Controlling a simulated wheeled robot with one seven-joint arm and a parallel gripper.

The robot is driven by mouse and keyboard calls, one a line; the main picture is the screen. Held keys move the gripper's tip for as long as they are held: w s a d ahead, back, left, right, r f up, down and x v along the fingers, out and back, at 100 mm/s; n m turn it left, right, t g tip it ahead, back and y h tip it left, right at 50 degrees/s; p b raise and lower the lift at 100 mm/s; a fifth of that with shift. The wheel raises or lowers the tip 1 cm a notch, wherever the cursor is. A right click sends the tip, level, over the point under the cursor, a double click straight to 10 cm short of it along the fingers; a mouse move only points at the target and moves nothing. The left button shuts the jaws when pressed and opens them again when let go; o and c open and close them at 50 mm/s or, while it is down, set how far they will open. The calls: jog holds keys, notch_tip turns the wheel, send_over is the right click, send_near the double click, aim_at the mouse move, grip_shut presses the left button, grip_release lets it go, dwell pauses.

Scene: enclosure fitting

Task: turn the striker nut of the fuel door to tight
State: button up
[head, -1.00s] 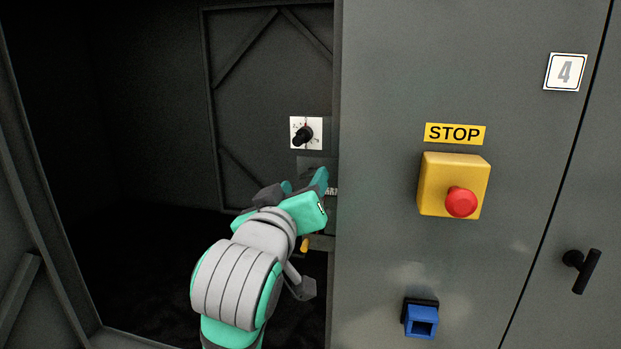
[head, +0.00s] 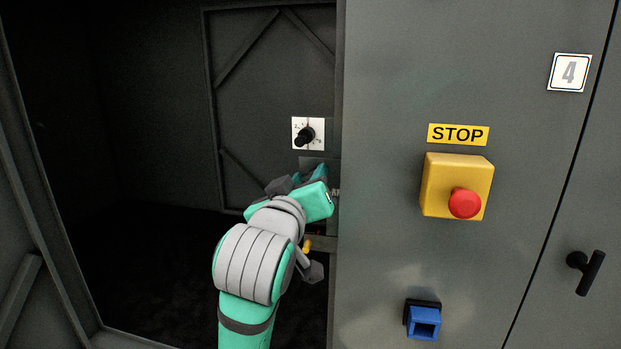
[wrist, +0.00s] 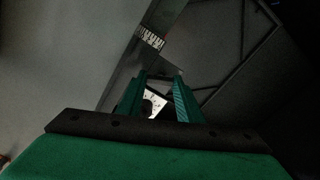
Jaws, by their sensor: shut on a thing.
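My gripper (head: 316,173) reaches into the open dark bay, at the edge of the grey panel and just below a white dial plate. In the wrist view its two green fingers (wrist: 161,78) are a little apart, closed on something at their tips. The striker nut itself cannot be made out; my fingers and wrist hide that spot. I cannot read how far it is turned. The fuel door cannot be told apart from the dark panels.
The white dial plate (head: 296,142) with a black knob (head: 304,136) is close above my gripper. A yellow stop box (head: 437,187) with red button (head: 464,203), a blue socket (head: 424,323) and a black handle (head: 590,272) stick out to the right. The bay's left is free.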

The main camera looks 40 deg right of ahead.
jog(key=m, duration=0.3)
jog(key=shift+a+f, duration=0.1)
jog(key=shift+a, duration=0.15)
jog(key=m, duration=0.2)
jog(key=shift+a+m, duration=0.2)
jog(key=shift+m, duration=0.2)
jog(key=m, duration=0.6)
jog(key=shift+s+d, duration=0.1)
jog(key=m, duration=0.6)
jog(key=shift+r, duration=0.2)
jog(key=m, duration=0.3)
jog(key=shift+s+d+m, duration=0.1)
jog(key=shift+m, duration=1)
jog(key=shift+d+f, duration=0.1)
